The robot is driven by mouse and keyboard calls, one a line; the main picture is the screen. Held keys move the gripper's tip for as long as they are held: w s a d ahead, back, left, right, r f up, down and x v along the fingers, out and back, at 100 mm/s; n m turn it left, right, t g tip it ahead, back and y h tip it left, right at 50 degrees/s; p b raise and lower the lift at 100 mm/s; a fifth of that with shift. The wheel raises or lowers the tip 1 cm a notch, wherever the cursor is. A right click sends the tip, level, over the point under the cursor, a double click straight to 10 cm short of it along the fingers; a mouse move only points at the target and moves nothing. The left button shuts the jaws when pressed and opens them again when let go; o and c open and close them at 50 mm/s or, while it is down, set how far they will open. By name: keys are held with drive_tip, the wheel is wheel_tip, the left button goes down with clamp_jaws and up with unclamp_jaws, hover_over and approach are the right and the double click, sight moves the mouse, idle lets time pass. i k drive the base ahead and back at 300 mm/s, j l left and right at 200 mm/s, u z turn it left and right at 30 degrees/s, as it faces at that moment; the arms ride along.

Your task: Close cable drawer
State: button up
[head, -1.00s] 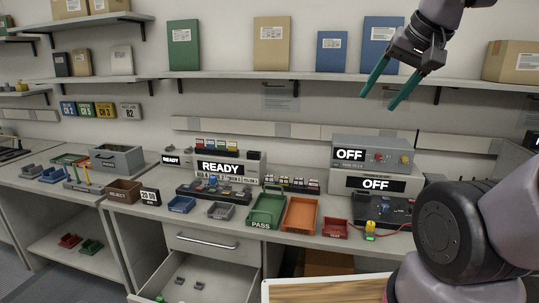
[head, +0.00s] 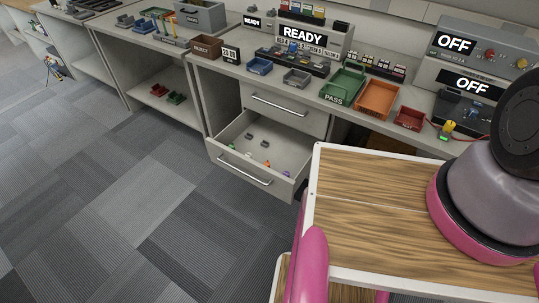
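The cable drawer (head: 226,173) is the lower drawer under the bench and stands pulled out. Its silver bar handle (head: 245,170) is on the front panel. Several small grey, green, orange and purple items lie inside it. The drawer above it (head: 283,111) is shut and has its own bar handle (head: 279,104). My gripper is outside the view now; only part of my arm shows at the right.
A wood-topped surface with a pale edge (head: 375,205) fills the lower right, close to the drawer's right front corner. The bench above holds the green PASS tray (head: 343,86), an orange tray (head: 377,97) and other bins. Grey carpet (head: 110,220) is clear at the left.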

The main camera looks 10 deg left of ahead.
sight(290, 149)
drive_tip(key=u, duration=1.25)
drive_tip(key=k+l, duration=0.1)
drive_tip(key=k, duration=0.25)
drive_tip(key=k+j+z, duration=0.15)
drive_tip(key=j, duration=0.1)
